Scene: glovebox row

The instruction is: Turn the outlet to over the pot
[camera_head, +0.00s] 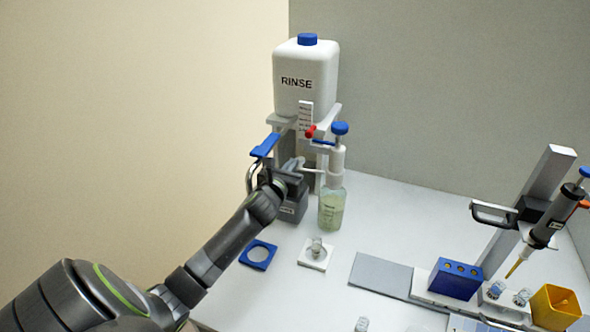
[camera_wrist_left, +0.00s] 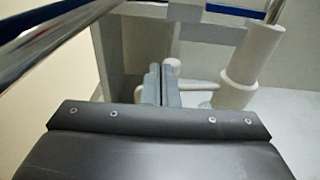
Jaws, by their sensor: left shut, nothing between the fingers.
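A dispenser (camera_head: 338,160) with a white barrel and blue knob tops a bottle (camera_head: 331,209) of pale green liquid. A white outlet (camera_head: 311,170) sticks out leftward from it towards my left gripper; it also shows in the left wrist view (camera_wrist_left: 201,87). A small clear pot (camera_head: 316,247) stands on a white holder (camera_head: 313,262) in front of the bottle; the outlet is not over it. My left gripper (camera_head: 294,168) is shut and empty, close to the outlet's end. Its fingers (camera_wrist_left: 161,86) show together in the wrist view. Whether they touch the outlet I cannot tell.
A white RINSE tank (camera_head: 305,80) stands behind, with a blue lever (camera_head: 265,145) and curved metal pipe (camera_head: 250,179) beside my gripper. A blue rack (camera_head: 455,278), yellow bin (camera_head: 555,306) and pipette stand (camera_head: 540,190) are at right.

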